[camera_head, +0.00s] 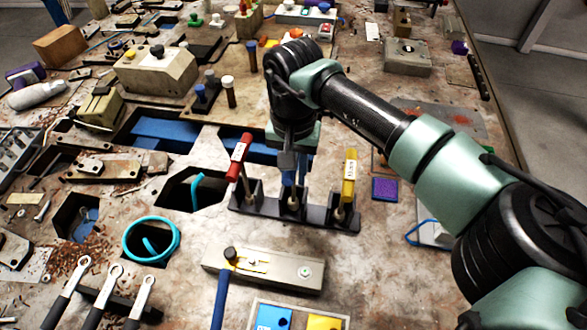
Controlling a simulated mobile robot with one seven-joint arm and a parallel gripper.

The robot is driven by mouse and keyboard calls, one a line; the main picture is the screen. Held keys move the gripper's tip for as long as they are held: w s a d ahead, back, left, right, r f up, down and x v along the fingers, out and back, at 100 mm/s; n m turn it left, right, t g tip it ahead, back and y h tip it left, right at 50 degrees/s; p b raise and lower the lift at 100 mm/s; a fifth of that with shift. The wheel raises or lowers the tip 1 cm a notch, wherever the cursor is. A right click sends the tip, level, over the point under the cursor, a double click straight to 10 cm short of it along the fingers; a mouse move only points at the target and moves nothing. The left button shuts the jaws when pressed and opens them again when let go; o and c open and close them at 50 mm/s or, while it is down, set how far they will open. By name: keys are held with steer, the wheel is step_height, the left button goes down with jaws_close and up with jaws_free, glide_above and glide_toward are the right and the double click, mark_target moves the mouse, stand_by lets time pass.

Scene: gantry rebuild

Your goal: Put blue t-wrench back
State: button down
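A dark rack (263,207) with three upright posts stands on the bench. A red t-wrench (239,158) stands at its left post and a yellow t-wrench (349,172) at its right post. The blue t-wrench (303,168) shows as a patch of blue at my gripper (291,172), above the middle post (292,203). My gripper points down at the blue handle and hides much of it. Whether the fingers are closed on it, and how deep its shaft sits in the post, I cannot tell.
The red and yellow handles stand close on both sides of my gripper. A metal block (265,270), a blue-handled tool (220,300) and a teal ring (150,239) lie in front. Cut-outs open in the bench on the left. A purple pad (384,190) lies right.

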steer(key=shift+f+b, duration=0.65)
steer(key=shift+f, duration=0.15)
stand_by(0.5)
steer(key=c, duration=0.6)
jaws_free()
steer(key=shift+c, duration=0.2)
step_height(320, 180, up, 13)
steer(key=shift+b, duration=0.7)
